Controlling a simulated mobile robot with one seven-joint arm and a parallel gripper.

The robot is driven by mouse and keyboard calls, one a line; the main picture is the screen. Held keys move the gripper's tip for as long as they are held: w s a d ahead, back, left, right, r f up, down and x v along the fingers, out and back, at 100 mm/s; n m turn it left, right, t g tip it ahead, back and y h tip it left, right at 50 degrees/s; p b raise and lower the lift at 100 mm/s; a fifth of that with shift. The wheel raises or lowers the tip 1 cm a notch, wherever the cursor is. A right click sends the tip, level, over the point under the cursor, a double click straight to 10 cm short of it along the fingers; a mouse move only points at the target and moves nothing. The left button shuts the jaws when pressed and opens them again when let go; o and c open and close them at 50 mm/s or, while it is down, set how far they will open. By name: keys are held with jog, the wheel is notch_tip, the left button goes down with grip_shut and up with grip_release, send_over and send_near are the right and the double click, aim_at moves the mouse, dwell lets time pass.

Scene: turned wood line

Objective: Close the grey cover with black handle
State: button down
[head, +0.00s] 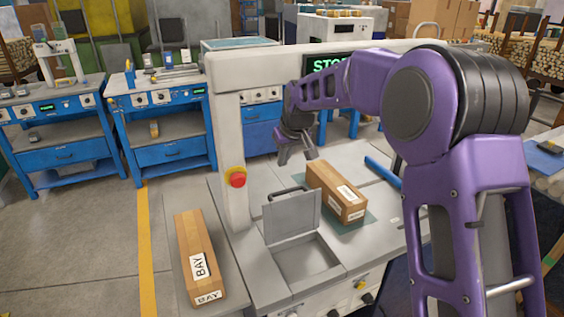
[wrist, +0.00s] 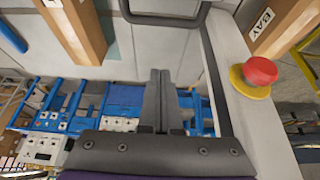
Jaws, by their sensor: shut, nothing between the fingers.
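The grey cover (head: 292,220) stands open, close to upright, at the back edge of a square recess (head: 308,262) in the machine top. Its black handle (head: 287,193) sticks out behind the cover's upper edge. In the wrist view the handle (wrist: 165,20) is a dark bar at the top, with a bit of the cover (wrist: 168,6) inside it. My gripper (head: 309,153) is above the machine top, behind and above the cover, apart from it. In the wrist view my gripper (wrist: 160,73) has its fingers together and empty, a little short of the handle in the picture.
A wooden block (head: 336,191) lies on a green mat (head: 352,222) right of the cover. Another block (head: 194,258) marked BAY lies at left. A white post with a red button (head: 235,177) stands left of the cover. A blue bar (head: 383,171) lies at right.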

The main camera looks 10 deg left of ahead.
aim_at(289, 212)
notch_tip(289, 212, down, 8)
jog(key=shift+s+d+r, duration=0.15)
jog(key=shift+s+r, duration=0.05)
jog(key=shift+r, duration=0.05)
jog(key=shift+s+d+b, duration=0.1)
jog(key=shift+d+b, duration=0.05)
jog(key=shift+b, duration=0.15)
dwell(0.4)
jog(key=shift+s+d+r+t+y+b, duration=0.1)
jog(key=shift+s+d+t+y+b, duration=0.1)
jog(key=shift+s+t+y+b, duration=0.3)
